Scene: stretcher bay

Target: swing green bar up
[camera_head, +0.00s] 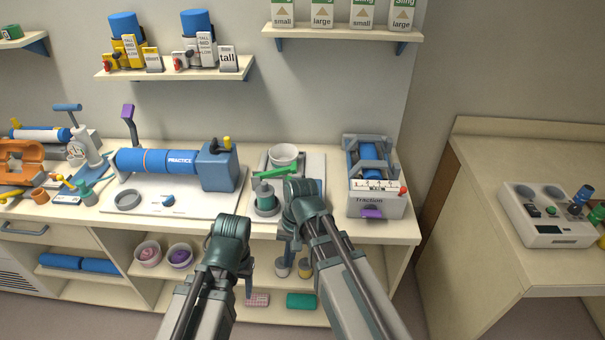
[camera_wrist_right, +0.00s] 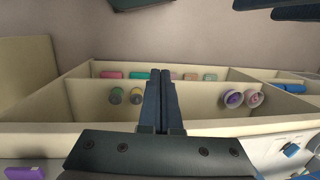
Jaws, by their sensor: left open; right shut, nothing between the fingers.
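The green bar (camera_head: 276,171) lies nearly level in the head view, above a small grey-green cylinder (camera_head: 264,191) and just in front of a white bowl (camera_head: 284,155). My right gripper (camera_head: 288,237) is at the counter's front edge, in front of and below the bar, apart from it. Its fingers (camera_wrist_right: 160,76) are together and empty in the right wrist view, where the green bar does not show. My left gripper (camera_head: 249,285) is open and empty, lower and to the left, in front of the shelves. My right wrist may hide part of the bar's stand.
A blue roll device marked PRACTICE (camera_head: 181,160) stands left of the bar. A Traction unit (camera_head: 374,205) with a red knob stands to its right. The shelf unit below holds bowls (camera_head: 180,256) and cups. Side table (camera_head: 470,220) is at right.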

